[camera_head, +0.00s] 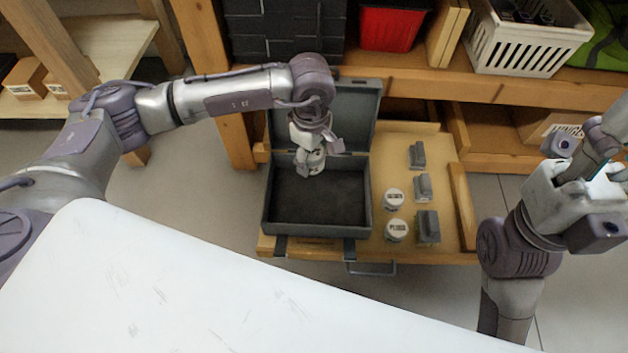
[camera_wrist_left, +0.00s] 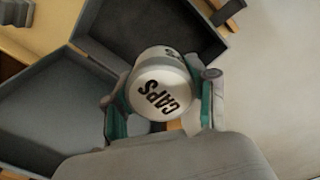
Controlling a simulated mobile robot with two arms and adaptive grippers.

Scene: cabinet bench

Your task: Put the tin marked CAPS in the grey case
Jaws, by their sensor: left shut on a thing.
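My left gripper (camera_head: 308,158) is shut on the tin marked CAPS (camera_wrist_left: 162,92), a white round tin whose black lettering faces the left wrist camera. The tin also shows in the head view (camera_head: 317,161), partly hidden by the fingers. The grey case (camera_head: 318,232) stands open on a pulled-out wooden drawer, its lid raised at the back. The gripper holds the tin over the back part of the case; its exact height above the floor of the case is hard to tell. The case looks empty. My right gripper (camera_head: 597,165) is at the right edge; its fingers are unclear.
Right of the case, two white tins (camera_head: 394,199) (camera_head: 396,231) and several grey blocks (camera_head: 428,226) stand on the drawer board (camera_head: 450,200). A red bin (camera_head: 388,28) and a white crate (camera_head: 527,45) sit on the shelf behind. A white surface (camera_head: 200,290) fills the foreground.

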